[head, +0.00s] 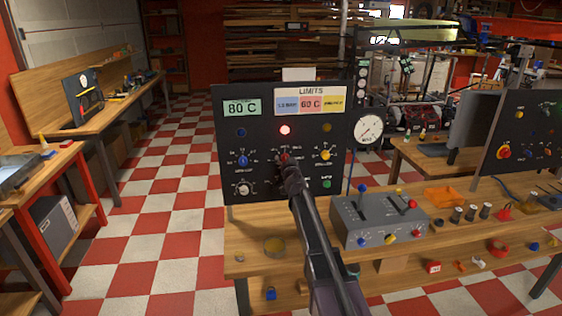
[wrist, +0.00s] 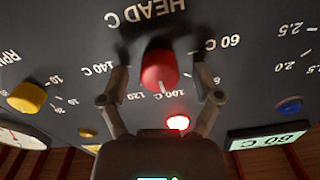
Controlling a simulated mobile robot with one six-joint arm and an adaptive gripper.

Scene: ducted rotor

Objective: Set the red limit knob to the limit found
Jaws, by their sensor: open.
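The red knob (head: 284,157) is on the upright black panel (head: 213,160). The wrist view shows the red knob (wrist: 159,68) upside down, under "HEAD C", with its white mark between 120 and 100 C. The scale also carries 140 C and 60 C. My gripper (head: 289,166) is at the panel and partly hides the knob. In the wrist view my gripper (wrist: 162,78) is open, one finger on each side of the knob with gaps. The LIMITS card (head: 310,103) has a red field that seems to read 60 C.
A green display (head: 241,108) reads 80 C. The red lamp (head: 285,130) above the knob is lit. A blue knob (head: 242,160) and a yellow knob (head: 325,155) flank it. A grey lever box (head: 378,217) stands right of my arm.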

